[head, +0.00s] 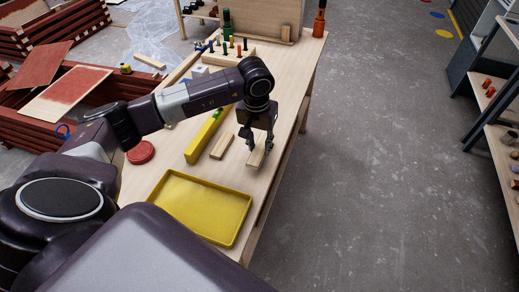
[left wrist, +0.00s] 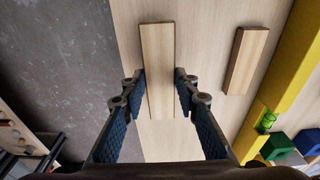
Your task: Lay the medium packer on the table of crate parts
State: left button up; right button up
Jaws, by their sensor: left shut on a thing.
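My left gripper (head: 259,146) is shut on a pale wooden packer (head: 256,157), low over the wooden table (head: 288,95). In the left wrist view the packer (left wrist: 157,55) lies lengthwise between the two dark fingers, one on each long side. Whether it touches the table is hard to tell. A second pale wooden packer (head: 222,145) lies to its left on the table; it also shows in the left wrist view (left wrist: 246,60), looking smaller. I cannot tell by sight which is the medium one. My right gripper is not in view.
A yellow tray (head: 243,236) lies at the table's near end. A yellow spirit level (head: 199,145) and a red round lid (head: 140,152) lie left of the packers. Coloured pegs (head: 228,46) stand farther back. Red crate boards (head: 70,90) are stacked at left.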

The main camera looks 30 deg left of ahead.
aim_at(259, 149)
pick_arm(q)
notch_tip(259, 149, down, 3)
jog(key=shift+r, duration=0.1)
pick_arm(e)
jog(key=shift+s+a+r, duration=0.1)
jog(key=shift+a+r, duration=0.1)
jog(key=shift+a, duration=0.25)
pick_arm(q)
jog(key=o, duration=1.1)
jog(key=shift+o, duration=0.2)
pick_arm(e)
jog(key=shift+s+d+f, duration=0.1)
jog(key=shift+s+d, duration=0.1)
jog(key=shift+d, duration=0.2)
